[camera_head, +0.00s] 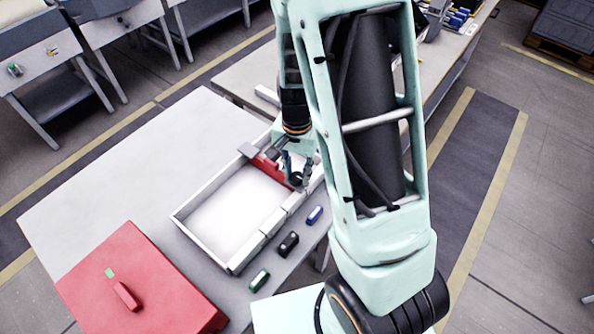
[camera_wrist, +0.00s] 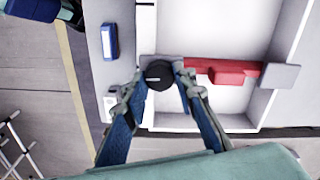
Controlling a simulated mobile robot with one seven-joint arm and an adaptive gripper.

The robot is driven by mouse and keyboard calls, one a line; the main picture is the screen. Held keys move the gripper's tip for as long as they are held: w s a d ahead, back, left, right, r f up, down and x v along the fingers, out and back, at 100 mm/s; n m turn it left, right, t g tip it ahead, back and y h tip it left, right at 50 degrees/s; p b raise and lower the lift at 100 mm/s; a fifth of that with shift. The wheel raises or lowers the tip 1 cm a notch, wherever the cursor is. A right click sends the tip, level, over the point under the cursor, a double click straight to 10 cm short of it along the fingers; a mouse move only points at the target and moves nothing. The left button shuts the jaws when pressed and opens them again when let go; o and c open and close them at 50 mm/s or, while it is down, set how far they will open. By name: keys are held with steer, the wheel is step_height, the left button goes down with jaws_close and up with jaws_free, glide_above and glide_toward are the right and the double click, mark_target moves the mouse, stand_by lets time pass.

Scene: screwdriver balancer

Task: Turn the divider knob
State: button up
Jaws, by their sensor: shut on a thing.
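The divider knob (camera_wrist: 160,75) is a round black knob with a small light mark, on the tray's wall at one end of the red divider (camera_wrist: 225,68). My gripper (camera_wrist: 158,80) has a finger on each side of the knob and is shut on it. In the head view my gripper (camera_head: 297,172) is at the tray's right side, where the dark knob is partly hidden by the fingers. The red divider also shows there (camera_head: 267,166), crossing the white tray (camera_head: 178,219), with a grey block at its far end.
A blue item (camera_head: 314,215), a black item (camera_head: 289,244) and a green item (camera_head: 260,280) lie along the tray's near right side. A red case (camera_head: 135,275) sits at the table's lower left. The table (camera_head: 130,165) is clear left of the tray.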

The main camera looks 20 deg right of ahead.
mark_target(297, 176)
steer(key=o, duration=1.2)
steer(key=shift+c, duration=0.2)
step_height(297, 176, up, 12)
